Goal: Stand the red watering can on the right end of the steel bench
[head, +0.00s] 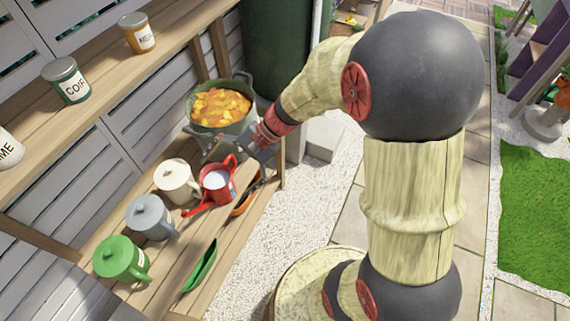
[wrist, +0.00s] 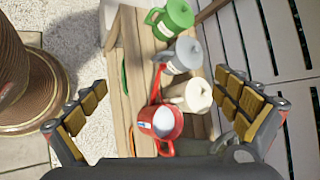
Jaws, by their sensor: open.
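The red watering can (head: 216,191) stands upright on a low wooden shelf, at the right end of a row of cans. Its open top shows a pale bluish-white inside, and its spout points to the lower left. In the wrist view the red can (wrist: 176,133) shows at lower middle, between the spread fingers and apart from them. My gripper (head: 243,152) is open and empty, just behind and above the red can; both padded fingers show wide apart in the wrist view (wrist: 161,85). I cannot make out a steel bench in either view.
Cream (head: 177,184), grey (head: 150,218) and green (head: 121,260) lidded cans stand left of the red one. A green dish-like thing (head: 201,266) lies at the shelf's front. A pot of orange food (head: 221,108) is behind my gripper. Labelled tins (head: 65,80) stand on the upper shelf.

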